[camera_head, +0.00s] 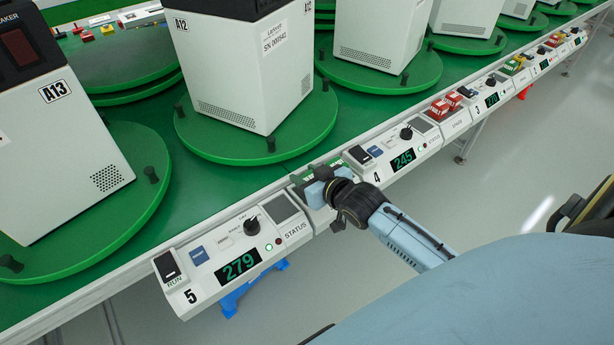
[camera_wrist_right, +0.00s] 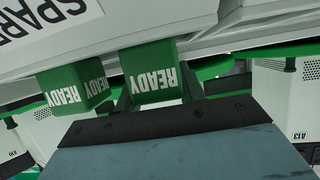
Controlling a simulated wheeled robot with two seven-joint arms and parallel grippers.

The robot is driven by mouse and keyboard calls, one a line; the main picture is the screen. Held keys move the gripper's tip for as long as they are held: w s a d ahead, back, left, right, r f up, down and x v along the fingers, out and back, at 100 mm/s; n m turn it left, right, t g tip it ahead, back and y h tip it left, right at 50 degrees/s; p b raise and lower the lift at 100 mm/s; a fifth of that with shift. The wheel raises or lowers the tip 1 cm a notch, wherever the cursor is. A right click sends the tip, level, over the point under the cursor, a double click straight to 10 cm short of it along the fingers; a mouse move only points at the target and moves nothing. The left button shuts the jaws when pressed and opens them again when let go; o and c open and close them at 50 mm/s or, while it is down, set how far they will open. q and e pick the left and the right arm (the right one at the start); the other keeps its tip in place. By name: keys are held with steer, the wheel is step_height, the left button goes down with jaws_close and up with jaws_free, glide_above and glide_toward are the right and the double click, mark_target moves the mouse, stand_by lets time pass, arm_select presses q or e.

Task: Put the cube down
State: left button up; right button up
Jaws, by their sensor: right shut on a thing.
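My right gripper (camera_head: 318,186) is at the console edge between panels 5 and 4. In the right wrist view its fingers are shut on a green cube (camera_wrist_right: 152,82) with a white READY label. The held cube is close against the pale console surface; I cannot tell whether it rests on it. A second green READY cube (camera_wrist_right: 76,90) stands just left of it in that view, outside the fingers. In the head view the cubes are small and partly hidden by the gripper. My left gripper is not in view.
Panel 5 (camera_head: 215,262) reads 279 and panel 4 (camera_head: 392,150) reads 245. Red cubes (camera_head: 446,106) sit further along the console. White machines (camera_head: 250,70) stand on green turntables (camera_head: 310,125) behind it. A white label with SPARE lettering (camera_wrist_right: 45,25) is close by in the wrist view.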

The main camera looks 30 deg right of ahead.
steer(key=o, duration=1)
steer(key=shift+f, duration=0.15)
steer(key=shift+r, duration=0.2)
steer(key=shift+s+r, duration=0.1)
steer(key=shift+s, duration=0.3)
steer(key=p+v, duration=0.1)
steer(key=v, duration=0.1)
steer(key=shift+s+r, duration=0.15)
steer(key=shift+s, duration=0.15)
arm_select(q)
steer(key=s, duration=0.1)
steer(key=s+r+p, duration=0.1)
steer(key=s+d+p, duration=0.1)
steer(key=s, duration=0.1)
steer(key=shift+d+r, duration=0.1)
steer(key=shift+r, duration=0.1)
arm_select(e)
steer(key=v, duration=0.8)
steer(key=shift+s, duration=0.25)
